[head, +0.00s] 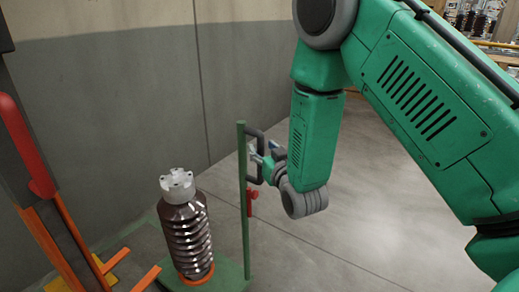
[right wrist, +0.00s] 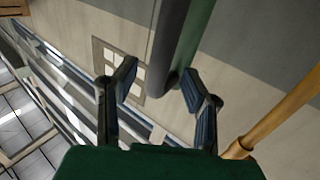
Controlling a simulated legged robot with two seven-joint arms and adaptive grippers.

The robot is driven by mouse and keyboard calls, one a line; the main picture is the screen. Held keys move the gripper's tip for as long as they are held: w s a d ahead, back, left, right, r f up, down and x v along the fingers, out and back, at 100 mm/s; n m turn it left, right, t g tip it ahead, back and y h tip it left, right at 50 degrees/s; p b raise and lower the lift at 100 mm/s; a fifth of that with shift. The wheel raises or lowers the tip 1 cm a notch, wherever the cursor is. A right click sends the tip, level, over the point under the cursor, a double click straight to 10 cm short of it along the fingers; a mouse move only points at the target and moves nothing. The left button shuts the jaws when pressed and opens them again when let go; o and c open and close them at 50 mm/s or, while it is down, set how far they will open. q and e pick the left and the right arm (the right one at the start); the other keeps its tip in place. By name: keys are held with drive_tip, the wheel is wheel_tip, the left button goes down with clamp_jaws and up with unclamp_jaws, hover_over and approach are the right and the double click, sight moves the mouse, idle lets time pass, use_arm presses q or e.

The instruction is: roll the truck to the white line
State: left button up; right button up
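The truck shows as a low green platform (head: 232,272) with an upright green post (head: 243,205). A brown ribbed insulator (head: 190,238) with a grey metal cap stands upright on it. A dark bracket handle (head: 261,135) sits on the post's upper right side. My right gripper (head: 260,157) is at this handle. In the right wrist view my right gripper (right wrist: 160,86) is open, its two fingers apart with the dark handle (right wrist: 166,40) between their tips. Gaps show beside the handle, and contact cannot be told. My left gripper and the white line are not in view.
A red and orange structure (head: 48,195) stands at the left, close to the truck. A grey and cream wall (head: 130,110) runs behind. Grey floor (head: 385,220) is open at the right. A small red part (head: 252,201) sits low on the post.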

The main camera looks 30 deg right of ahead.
drive_tip(key=shift+w+d, duration=0.15)
drive_tip(key=shift+w, duration=0.4)
drive_tip(key=shift+w+d, duration=0.15)
drive_tip(key=shift+w, duration=0.4)
clamp_jaws()
drive_tip(key=shift+f, duration=0.1)
